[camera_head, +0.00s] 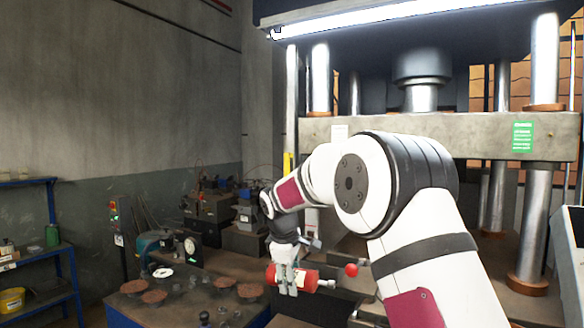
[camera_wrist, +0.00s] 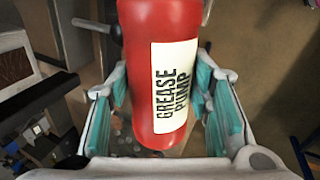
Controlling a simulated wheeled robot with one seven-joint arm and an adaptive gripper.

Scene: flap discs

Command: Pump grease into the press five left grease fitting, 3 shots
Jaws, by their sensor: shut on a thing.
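My gripper (camera_head: 288,280) is shut around a red grease pump (camera_head: 304,277), holding it on its side above the work table in the head view. In the wrist view the red grease pump (camera_wrist: 140,60) fills the middle between my gripper's fingers (camera_wrist: 165,110), its white label reading "GREASE PUMP". A red ball-like knob (camera_head: 352,270) shows just right of the pump; I cannot tell whether it belongs to the pump. The large press (camera_head: 420,135) stands behind my arm, with a beam and steel columns. No grease fitting can be made out; my arm hides part of the press.
A blue-edged table (camera_head: 150,318) with brown discs (camera_head: 153,297) and small parts lies below and left of my gripper. Dark machines (camera_head: 215,205) stand behind it. A blue shelf (camera_head: 45,245) stands at the far left. A green sign (camera_head: 522,137) is on the press beam.

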